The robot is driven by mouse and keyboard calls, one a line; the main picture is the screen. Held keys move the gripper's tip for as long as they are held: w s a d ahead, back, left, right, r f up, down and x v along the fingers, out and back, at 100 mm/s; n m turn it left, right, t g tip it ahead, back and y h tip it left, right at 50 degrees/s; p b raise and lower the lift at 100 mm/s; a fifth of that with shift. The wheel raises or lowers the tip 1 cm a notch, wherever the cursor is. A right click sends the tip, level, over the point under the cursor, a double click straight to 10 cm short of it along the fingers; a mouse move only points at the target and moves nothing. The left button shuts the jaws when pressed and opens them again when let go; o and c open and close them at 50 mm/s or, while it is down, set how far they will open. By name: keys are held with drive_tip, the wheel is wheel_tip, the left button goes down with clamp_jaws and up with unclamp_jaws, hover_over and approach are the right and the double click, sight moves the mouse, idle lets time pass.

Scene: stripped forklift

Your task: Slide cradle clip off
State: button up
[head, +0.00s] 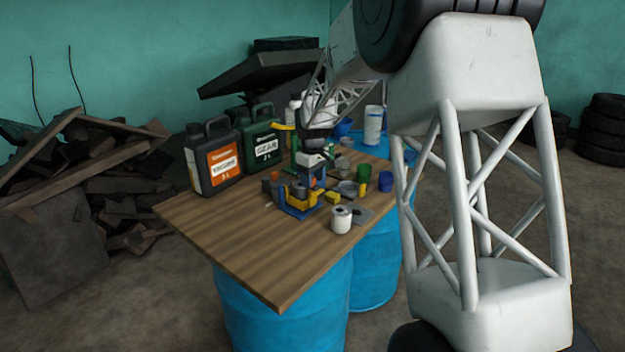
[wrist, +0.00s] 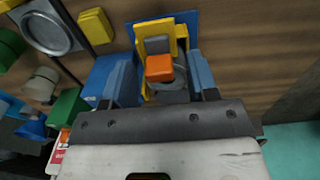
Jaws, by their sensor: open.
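A blue-based cradle (head: 298,211) with yellow parts stands on the table under my gripper. In the wrist view its blue plate (wrist: 189,19) and yellow upright (wrist: 150,28) show just beyond the fingers. An orange block (wrist: 159,68), which may be the clip, sits against the yellow part, above a grey round piece (wrist: 172,88). My gripper (wrist: 161,75) is open, with one blue-grey finger on each side of the orange block. I cannot tell whether either finger touches it. In the head view my gripper (head: 312,172) points down over the cradle, hiding part of it.
An orange-labelled jug (head: 214,160) and a green jug (head: 258,137) stand behind left. A white can (head: 341,220) stands near the cradle. Yellow blocks, a grey dish and green and blue cups crowd the right. The table's front left (head: 235,235) is clear.

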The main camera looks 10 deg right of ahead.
drive_tip(key=shift+f, duration=0.2)
drive_tip(key=shift+c, duration=0.4)
clamp_jaws()
drive_tip(key=shift+s+d, duration=0.55)
drive_tip(key=shift+d, duration=0.05)
drive_tip(key=shift+o, duration=0.4)
unclamp_jaws()
